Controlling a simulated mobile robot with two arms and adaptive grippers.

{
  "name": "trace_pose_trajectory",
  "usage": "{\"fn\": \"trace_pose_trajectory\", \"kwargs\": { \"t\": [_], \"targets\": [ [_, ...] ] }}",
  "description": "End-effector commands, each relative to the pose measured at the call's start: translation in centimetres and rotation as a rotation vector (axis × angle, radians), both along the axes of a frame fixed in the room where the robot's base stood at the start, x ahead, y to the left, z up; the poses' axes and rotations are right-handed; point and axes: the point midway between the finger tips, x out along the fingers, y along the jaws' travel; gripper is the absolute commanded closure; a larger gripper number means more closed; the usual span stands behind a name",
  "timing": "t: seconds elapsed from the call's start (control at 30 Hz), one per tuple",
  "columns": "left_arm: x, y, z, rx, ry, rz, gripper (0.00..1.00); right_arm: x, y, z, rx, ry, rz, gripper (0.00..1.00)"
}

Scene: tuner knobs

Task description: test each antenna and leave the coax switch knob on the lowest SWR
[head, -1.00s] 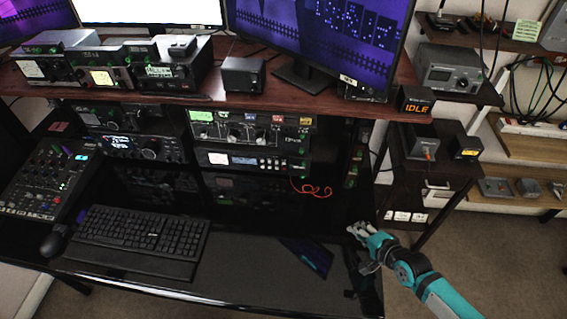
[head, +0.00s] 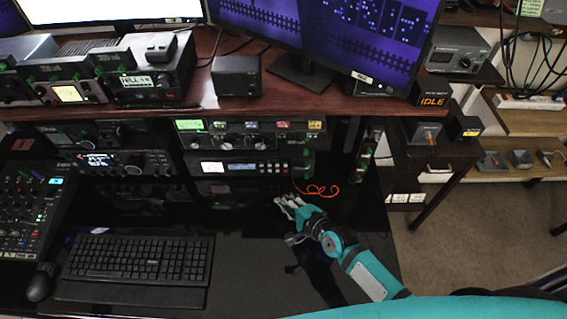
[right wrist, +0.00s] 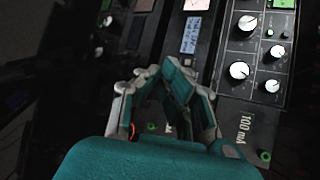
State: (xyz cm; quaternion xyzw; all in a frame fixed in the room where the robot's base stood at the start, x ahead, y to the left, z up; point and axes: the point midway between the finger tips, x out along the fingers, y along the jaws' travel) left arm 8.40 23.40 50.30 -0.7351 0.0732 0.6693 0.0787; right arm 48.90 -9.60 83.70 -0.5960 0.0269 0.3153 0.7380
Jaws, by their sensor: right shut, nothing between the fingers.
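My right gripper (head: 287,204) is shut and empty in the head view, above the desk in front of the rack. In the right wrist view its fingers (right wrist: 160,75) point toward a dark panel with white knobs (right wrist: 239,70), apart from them as far as I can tell. The tuner unit (head: 250,138) with its knobs and green meter sits in the rack's upper row. A small box with an orange knob (head: 432,138) stands on the right side stand; it may be the coax switch, and its setting is too small to read. My left gripper is out of view.
A display reading IDLE (head: 431,101) sits at the shelf's right end. A keyboard (head: 135,262) and mouse (head: 41,282) lie on the desk, with a mixer (head: 28,212) at left. The shelf edge overhangs the rack.

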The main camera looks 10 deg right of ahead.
Motion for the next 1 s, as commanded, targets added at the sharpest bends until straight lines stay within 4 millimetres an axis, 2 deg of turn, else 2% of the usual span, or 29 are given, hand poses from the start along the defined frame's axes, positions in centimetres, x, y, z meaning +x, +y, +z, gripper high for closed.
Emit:
{"fn": "trace_pose_trajectory", "kwargs": {
  "t": [0.27, 0.7, 1.0],
  "targets": [
    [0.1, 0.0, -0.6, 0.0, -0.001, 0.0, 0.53, 1.0, -0.2, -0.2, -0.001, -0.002, 0.001, 1.0],
    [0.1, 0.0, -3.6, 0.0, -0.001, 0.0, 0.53, 6.7, -1.4, -0.2, -0.001, -0.001, -0.001, 1.0],
    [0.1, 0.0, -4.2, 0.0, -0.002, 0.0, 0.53, 8.6, -1.8, 0.0, -0.001, 0.0, 0.0, 1.0]
  ]
}}
